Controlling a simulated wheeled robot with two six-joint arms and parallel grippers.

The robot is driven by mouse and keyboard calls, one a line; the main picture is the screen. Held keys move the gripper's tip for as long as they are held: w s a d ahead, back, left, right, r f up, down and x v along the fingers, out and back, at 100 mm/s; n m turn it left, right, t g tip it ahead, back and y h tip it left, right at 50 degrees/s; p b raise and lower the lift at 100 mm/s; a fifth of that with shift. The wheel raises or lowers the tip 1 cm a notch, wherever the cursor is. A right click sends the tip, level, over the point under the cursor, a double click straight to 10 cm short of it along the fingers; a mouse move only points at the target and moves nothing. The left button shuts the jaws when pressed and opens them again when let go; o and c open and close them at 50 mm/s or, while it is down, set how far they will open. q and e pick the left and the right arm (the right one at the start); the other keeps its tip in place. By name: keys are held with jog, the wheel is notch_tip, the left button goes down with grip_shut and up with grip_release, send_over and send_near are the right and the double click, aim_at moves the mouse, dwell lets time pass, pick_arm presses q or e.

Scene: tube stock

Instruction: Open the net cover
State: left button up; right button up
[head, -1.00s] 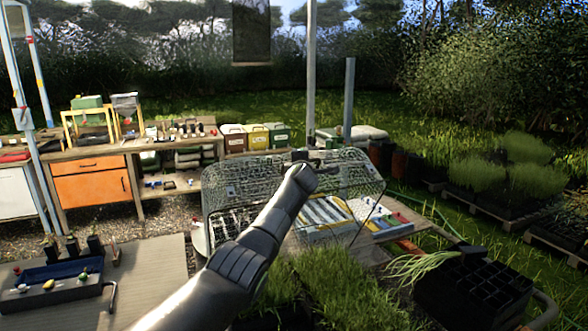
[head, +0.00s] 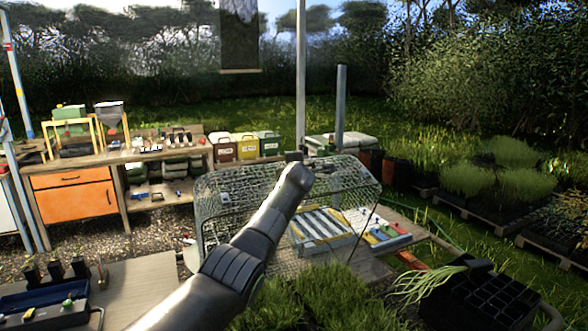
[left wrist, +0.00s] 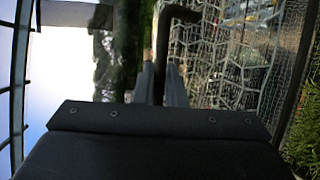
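The net cover (head: 232,205) is a rounded wire-mesh cage over the table in the middle of the head view. Its mesh also shows at the right of the left wrist view (left wrist: 215,75). My left gripper (head: 296,157) is at the cover's top edge, with my forearm crossing in front of the mesh. In the left wrist view its fingers (left wrist: 161,80) are close together around a dark bar-like handle (left wrist: 164,38). White-striped trays (head: 322,226) show under and through the mesh. My right gripper is not in view.
Grass-like seedlings (head: 320,297) stand in front of the cover. A black cell tray (head: 485,300) with long green leaves is at the lower right. A blue tray (head: 40,305) lies on the left table. A workbench with orange doors (head: 75,202) stands behind left.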

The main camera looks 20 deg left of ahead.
pick_arm(q)
jog(key=o, duration=0.4)
jog(key=shift+f, duration=0.1)
jog(key=shift+o, duration=0.2)
jog(key=shift+b+v, duration=0.4)
jog(key=shift+v, duration=1)
jog(key=b+v, duration=0.6)
jog(key=v, duration=0.8)
jog(key=shift+s+d, duration=0.2)
